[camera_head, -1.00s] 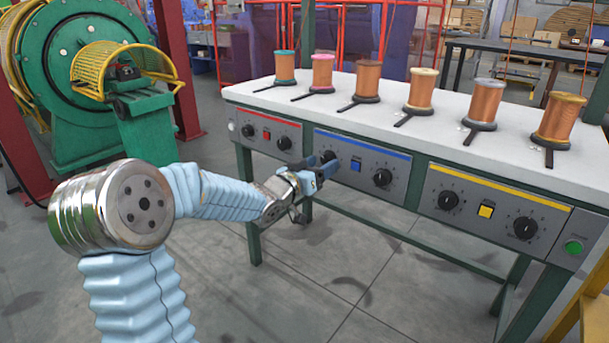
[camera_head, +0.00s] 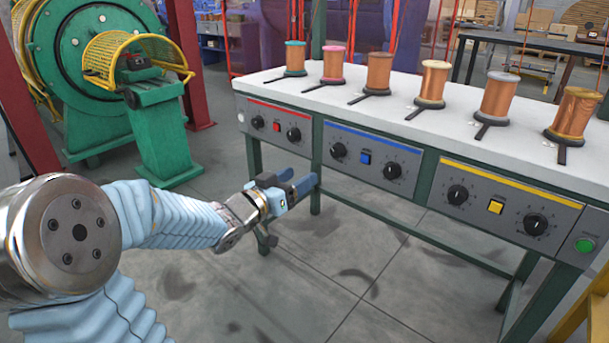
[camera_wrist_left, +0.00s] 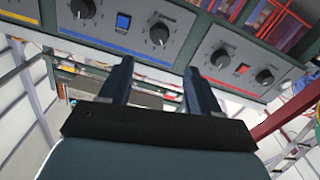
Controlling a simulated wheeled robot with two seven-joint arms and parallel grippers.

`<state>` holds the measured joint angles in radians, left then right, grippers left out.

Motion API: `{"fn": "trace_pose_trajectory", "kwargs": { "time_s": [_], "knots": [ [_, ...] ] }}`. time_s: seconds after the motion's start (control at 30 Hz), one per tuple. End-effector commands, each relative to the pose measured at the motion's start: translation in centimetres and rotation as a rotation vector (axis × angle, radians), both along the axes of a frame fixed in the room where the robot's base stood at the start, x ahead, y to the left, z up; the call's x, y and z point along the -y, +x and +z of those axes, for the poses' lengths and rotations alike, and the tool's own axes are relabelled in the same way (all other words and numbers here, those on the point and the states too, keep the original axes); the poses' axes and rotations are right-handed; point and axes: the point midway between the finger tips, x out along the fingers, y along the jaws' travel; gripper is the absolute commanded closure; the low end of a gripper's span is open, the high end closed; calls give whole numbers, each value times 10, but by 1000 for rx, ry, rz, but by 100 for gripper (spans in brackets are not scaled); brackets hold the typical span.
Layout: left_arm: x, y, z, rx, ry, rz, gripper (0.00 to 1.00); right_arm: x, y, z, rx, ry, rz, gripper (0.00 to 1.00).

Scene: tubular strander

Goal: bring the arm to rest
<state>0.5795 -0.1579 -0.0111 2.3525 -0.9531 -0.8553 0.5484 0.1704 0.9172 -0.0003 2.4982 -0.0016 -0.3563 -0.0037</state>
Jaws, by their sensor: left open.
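My left arm comes in from the left in the head view, in a light blue ribbed sleeve with a metal joint. Its left gripper (camera_head: 301,182) is open and empty. It hangs in the air in front of the table, below the red and blue control panels and apart from them. In the left wrist view the two dark fingers of the left gripper (camera_wrist_left: 158,85) stand apart with nothing between them. The blue-striped panel (camera_wrist_left: 130,35) and the red-striped panel (camera_wrist_left: 235,68) show beyond the fingertips. My right gripper is not in view.
A white-topped table (camera_head: 300,97) carries several copper spools. Its front holds the red panel (camera_head: 275,125), the blue panel (camera_head: 368,158) and the yellow panel (camera_head: 500,205) with knobs, plus a green button (camera_head: 585,245). A green machine (camera_head: 85,60) stands at the left. Grey floor (camera_head: 330,290) is clear.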

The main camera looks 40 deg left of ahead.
Motion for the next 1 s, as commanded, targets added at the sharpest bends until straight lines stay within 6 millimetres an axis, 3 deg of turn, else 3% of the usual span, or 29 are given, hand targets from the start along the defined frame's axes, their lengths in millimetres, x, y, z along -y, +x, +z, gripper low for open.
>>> {"fn": "trace_pose_trajectory", "kwargs": {
  "time_s": [0.27,0.37,0.47,0.53,0.67,0.8,0.9,1.0],
  "knots": [
    [1,2,-3,-9,-6,0,37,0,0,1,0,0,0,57],
    [9,13,-27,-68,-44,-3,37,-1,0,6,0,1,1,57],
    [30,31,-80,-205,-116,-8,37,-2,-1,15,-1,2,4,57],
    [56,38,-131,-344,-170,-17,37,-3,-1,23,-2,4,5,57],
    [117,24,-227,-640,-234,-51,37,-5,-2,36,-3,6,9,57],
    [186,-29,-313,-968,-252,-110,37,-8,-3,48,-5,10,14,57],
    [225,-78,-355,-1175,-242,-154,37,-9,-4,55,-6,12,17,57],
    [251,-122,-380,-1336,-225,-189,37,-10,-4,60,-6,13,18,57]
  ]
}}
